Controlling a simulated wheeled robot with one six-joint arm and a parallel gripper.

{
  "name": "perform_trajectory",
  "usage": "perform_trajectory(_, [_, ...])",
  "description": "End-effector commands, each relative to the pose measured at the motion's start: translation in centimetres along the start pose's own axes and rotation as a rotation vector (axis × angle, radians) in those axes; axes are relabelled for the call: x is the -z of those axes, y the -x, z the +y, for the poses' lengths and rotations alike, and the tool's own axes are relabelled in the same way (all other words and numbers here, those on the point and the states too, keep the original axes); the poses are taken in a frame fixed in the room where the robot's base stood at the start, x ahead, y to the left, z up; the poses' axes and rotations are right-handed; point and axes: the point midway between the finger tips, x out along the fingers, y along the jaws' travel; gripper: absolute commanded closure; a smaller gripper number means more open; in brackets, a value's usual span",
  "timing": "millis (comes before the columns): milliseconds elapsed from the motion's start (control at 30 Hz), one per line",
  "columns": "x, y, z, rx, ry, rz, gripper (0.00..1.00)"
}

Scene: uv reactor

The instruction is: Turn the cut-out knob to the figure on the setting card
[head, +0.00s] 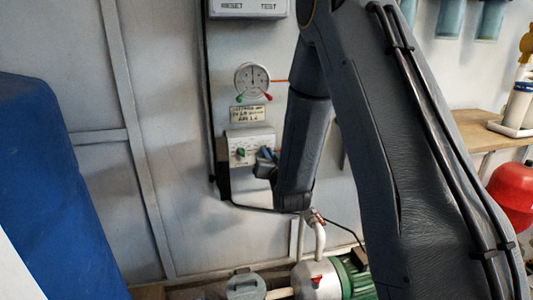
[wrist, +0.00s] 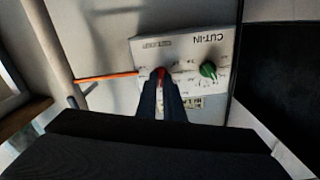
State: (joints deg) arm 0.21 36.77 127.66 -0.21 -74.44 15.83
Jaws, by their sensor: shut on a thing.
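The control box (head: 243,140) is a pale box on the wall; its face also shows upside down in the wrist view (wrist: 198,55). The red cut-out knob (wrist: 161,77) sits beside the green cut-in knob (wrist: 208,70), which also shows in the head view (head: 240,153). My gripper (wrist: 160,86) is shut on the red knob, with a finger at each side; in the head view it (head: 266,160) hides that knob. The fingers hide most of the knob's scale, so its setting cannot be read. The setting card (head: 247,114) hangs above the box; its print is too blurred to read surely.
A round gauge (head: 252,79) with red and green markers is above the card, its needle pointing about straight up. A panel marked RESET and TEST (head: 248,8) is higher. A green-and-silver pump (head: 325,280) stands below. A blue shape (head: 50,190) fills the left.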

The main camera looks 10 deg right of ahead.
Motion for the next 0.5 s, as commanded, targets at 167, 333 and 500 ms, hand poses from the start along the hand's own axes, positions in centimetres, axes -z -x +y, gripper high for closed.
perform_trajectory(167, [0.0, 0.06, 0.07, -0.001, -0.165, -0.002, 1.0])
perform_trajectory(333, [-0.03, 0.06, 0.14, -0.001, -0.326, -0.002, 1.0])
perform_trajectory(500, [-0.02, 0.05, 0.18, -0.001, -0.474, -0.001, 1.0])
